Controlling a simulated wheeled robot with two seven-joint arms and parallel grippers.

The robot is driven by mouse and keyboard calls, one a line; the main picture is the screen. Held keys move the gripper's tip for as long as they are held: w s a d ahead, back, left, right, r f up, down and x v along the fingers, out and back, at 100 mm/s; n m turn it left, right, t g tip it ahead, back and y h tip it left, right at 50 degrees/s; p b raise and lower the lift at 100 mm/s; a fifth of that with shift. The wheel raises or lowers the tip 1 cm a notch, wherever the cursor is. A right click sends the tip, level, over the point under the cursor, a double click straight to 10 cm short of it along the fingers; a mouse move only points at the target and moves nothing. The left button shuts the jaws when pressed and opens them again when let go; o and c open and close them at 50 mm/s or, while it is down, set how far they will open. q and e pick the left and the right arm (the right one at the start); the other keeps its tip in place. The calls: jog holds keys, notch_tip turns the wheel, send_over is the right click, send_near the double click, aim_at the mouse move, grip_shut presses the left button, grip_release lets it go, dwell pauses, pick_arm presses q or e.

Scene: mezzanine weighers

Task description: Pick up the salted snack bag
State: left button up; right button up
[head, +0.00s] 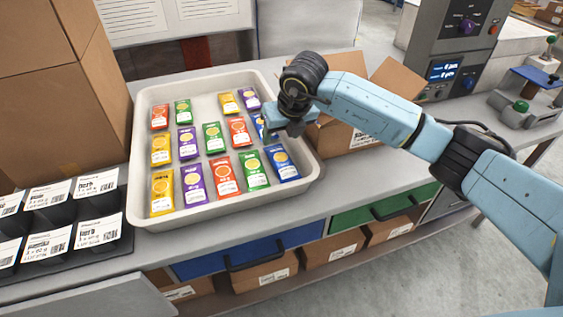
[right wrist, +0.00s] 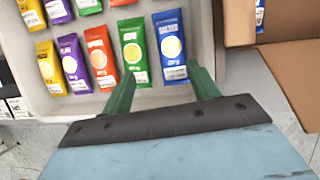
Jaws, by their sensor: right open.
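A light grey tray (head: 142,150) on the bench holds rows of small snack bags in red, green, yellow, purple and blue. The print is too small for me to tell surely which is salted. A blue bag (head: 283,164) lies in the front right corner; it also shows in the right wrist view (right wrist: 170,46). A green bag (head: 253,170) lies beside it. My right gripper (head: 291,121) is over the tray's right side, partly covering another blue bag. In the right wrist view its green fingers (right wrist: 163,72) are apart and empty. My left gripper is not in view.
An open cardboard box (head: 345,133) stands right of the tray, its flap close by my right gripper. Black bins with herb labels (head: 97,231) and a tall carton (head: 62,85) stand left. A grey weigher (head: 448,60) stands at the back right.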

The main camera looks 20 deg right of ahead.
jog(key=d+f, duration=0.1)
send_over(279, 154)
jog(key=s, duration=0.2)
jog(key=shift+h, duration=0.3)
notch_tip(279, 154, down, 6)
jog(key=shift+s+d+r, duration=0.15)
jog(key=shift+r, duration=0.1)
jog(key=shift+b+x, duration=0.5)
jog(key=shift+x, duration=2.45)
jog(key=shift+c, duration=0.3)
jog(key=c, duration=0.6)
jog(key=shift+r, duration=0.1)
